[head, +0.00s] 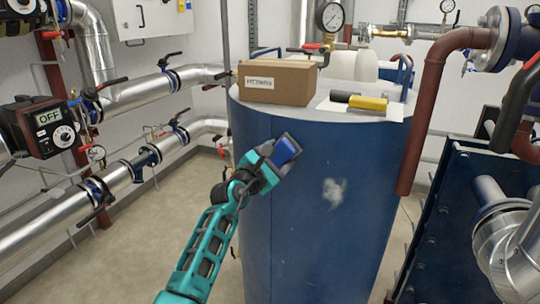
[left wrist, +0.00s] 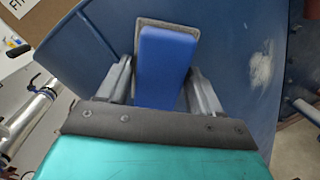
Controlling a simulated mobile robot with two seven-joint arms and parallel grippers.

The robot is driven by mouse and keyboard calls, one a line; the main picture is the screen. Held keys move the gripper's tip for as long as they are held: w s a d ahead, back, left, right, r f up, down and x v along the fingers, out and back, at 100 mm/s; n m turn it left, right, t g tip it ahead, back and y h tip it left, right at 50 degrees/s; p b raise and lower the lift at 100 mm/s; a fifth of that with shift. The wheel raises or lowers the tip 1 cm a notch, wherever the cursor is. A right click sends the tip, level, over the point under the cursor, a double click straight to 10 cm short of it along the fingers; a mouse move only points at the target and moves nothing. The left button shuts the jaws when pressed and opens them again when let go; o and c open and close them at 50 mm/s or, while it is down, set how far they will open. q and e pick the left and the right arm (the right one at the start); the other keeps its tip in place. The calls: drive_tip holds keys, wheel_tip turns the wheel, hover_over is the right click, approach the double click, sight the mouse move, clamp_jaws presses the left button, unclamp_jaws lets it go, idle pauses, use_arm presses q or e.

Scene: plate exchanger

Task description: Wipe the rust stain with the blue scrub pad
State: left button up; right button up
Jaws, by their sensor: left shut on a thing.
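My left gripper (head: 276,154) is shut on the blue scrub pad (head: 286,149), in front of the upper side of the blue tank (head: 300,250). In the left wrist view the blue pad (left wrist: 165,62), with a grey layer behind it, sits between the two fingers. The pad is close to the tank wall; I cannot tell whether it touches. The only mark I see like a stain is a pale grey-white patch (head: 335,191) on the tank, right of and below the pad. It also shows in the left wrist view (left wrist: 261,66). My right gripper is not in view.
A red-brown pipe (head: 425,120) runs down along the tank's right. Silver pipes and valves (head: 135,98) line the left wall. The tank's front is clear.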

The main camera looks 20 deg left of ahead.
use_arm(q)
drive_tip(key=shift+s+d, duration=0.1)
drive_tip(key=shift+d, duration=0.95)
drive_tip(key=shift+a+r, duration=0.1)
drive_tip(key=shift+a, duration=0.05)
drive_tip(key=a+b, duration=0.2)
drive_tip(key=a, duration=0.5)
drive_tip(key=shift+w+a, duration=0.15)
drive_tip(key=shift+w, duration=0.25)
drive_tip(key=s+p, duration=0.2)
drive_tip(key=s, duration=0.4)
drive_tip(key=shift+a, duration=0.35)
